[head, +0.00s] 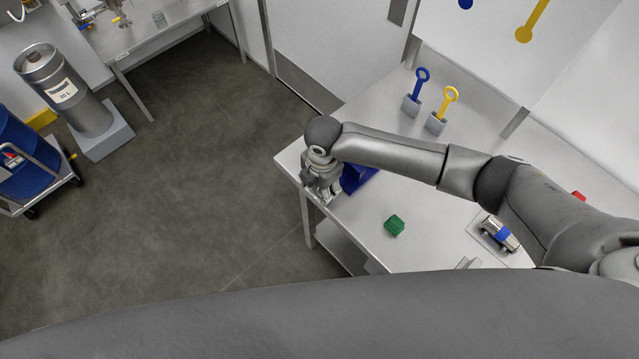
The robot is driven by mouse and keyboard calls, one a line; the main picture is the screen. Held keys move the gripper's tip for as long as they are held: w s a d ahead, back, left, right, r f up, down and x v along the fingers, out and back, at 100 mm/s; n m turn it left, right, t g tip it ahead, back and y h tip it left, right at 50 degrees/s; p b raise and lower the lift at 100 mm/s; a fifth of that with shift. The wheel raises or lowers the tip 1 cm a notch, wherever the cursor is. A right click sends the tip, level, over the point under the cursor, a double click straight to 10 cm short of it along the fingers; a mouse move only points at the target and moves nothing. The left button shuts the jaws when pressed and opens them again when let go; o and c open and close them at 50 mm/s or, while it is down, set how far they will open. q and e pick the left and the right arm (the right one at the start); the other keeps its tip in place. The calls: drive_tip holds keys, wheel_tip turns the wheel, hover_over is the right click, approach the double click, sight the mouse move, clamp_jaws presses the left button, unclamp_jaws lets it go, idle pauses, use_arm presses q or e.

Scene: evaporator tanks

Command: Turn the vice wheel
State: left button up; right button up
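A blue body (358,178), which looks like the vice, stands at the left end of the steel workbench (360,245). It is partly hidden behind my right arm and gripper. My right gripper (325,194) points down at the bench's left corner, just left of the blue body. The vice wheel cannot be made out separately, and I cannot tell whether the fingers touch it. The fingertips are too small and overlapped to show whether they are open or shut. My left gripper is not in view.
A green block (395,225) and a silver-and-blue part (498,234) lie on the bench. A blue ring-ended tool (421,80) and a yellow one (449,98) stand in holders at the back. A steel drum (75,95) and a trolley (50,185) stand left. The floor between is clear.

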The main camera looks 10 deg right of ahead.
drive_tip(key=shift+c, duration=1.1)
drive_tip(key=shift+s+d+f+t+y, duration=0.1)
drive_tip(key=shift+s+t+y, duration=0.05)
drive_tip(key=shift+t+y, duration=0.45)
drive_tip(key=shift+s+d+f+t+y, duration=0.15)
drive_tip(key=shift+t+y, duration=0.25)
drive_tip(key=shift+t, duration=0.4)
drive_tip(key=shift+t+y+b, duration=0.35)
drive_tip(key=shift+t+y, duration=0.05)
drive_tip(key=shift+t, duration=0.3)
drive_tip(key=shift+r+t+y, duration=0.2)
drive_tip(key=shift+t+y, duration=0.1)
drive_tip(key=shift+a, duration=0.1)
drive_tip(key=o, duration=1)
drive_tip(key=v, duration=1.2)
